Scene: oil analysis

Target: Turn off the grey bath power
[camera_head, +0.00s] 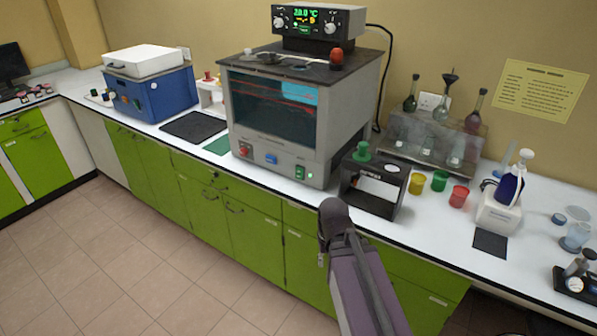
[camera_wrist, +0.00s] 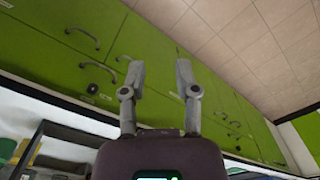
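The grey bath (camera_head: 353,98) stands on the white counter, with a dark window in front and a lit controller (camera_head: 318,22) on top showing green digits, about 20.0 °C. Its lower front panel carries a red switch (camera_head: 243,149), a blue part (camera_head: 271,158) and a lit green switch (camera_head: 300,173). Which one is the power switch I cannot read. My arm reaches up in front of the cabinets, right of and below the panel. My gripper (camera_wrist: 158,78) has two fingers apart with nothing between them; in the head view it is mostly hidden by my arm.
A black box with a green knob (camera_head: 375,187) stands right of the bath, near coloured cups (camera_head: 440,181). A blue bath (camera_head: 155,95) stands left. Green cabinets (camera_head: 245,226) run below the counter edge; the floor (camera_head: 120,262) in front is clear.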

